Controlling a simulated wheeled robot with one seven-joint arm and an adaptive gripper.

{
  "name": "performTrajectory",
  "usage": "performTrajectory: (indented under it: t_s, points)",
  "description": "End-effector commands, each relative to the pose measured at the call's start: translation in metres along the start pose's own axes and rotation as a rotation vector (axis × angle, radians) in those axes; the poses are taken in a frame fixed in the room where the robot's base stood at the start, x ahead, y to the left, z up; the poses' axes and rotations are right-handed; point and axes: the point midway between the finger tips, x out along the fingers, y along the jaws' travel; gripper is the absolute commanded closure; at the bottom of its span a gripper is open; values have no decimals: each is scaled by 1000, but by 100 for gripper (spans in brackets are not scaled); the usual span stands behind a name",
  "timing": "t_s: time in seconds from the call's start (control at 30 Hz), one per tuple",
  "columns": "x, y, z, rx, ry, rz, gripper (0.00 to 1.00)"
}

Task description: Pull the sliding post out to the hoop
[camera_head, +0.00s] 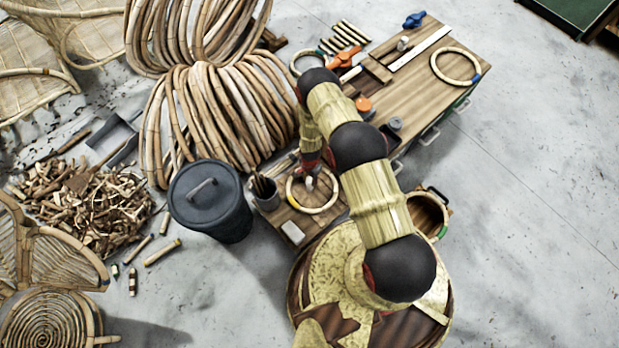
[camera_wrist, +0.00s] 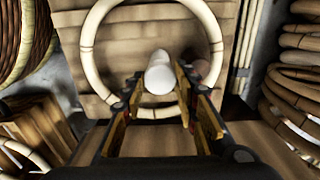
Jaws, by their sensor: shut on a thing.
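The sliding post (camera_wrist: 159,72) is a pale, round-ended peg in the middle of the wrist view. It stands between my gripper's two fingers (camera_wrist: 162,82), which are shut on it. My gripper (camera_head: 311,170) is over that spot, partly covered by my arm. The post's lower part is hidden.
A dark lidded bin (camera_head: 208,205) and a cup of tools (camera_head: 265,192) stand left of the hoop. Large rattan coils (camera_head: 210,115) rise behind. A workbench (camera_head: 430,95) with another ring (camera_head: 456,66) stands at upper right. The floor at right is clear.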

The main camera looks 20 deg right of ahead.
Motion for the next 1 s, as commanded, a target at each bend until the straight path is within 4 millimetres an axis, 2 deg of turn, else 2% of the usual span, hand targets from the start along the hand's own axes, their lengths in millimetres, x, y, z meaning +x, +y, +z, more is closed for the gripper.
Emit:
performTrajectory:
  t_s: [0.2,0.4,0.53,0.83,0.87,1.0]
  points:
    - [-3,59,0,4,-3,7,100]
    - [-2,103,0,5,-2,4,100]
    - [-1,114,0,2,-1,2,100]
    - [0,119,1,4,-4,7,100]
    - [0,119,1,5,-4,8,69]
    - [0,120,1,4,-4,8,61]
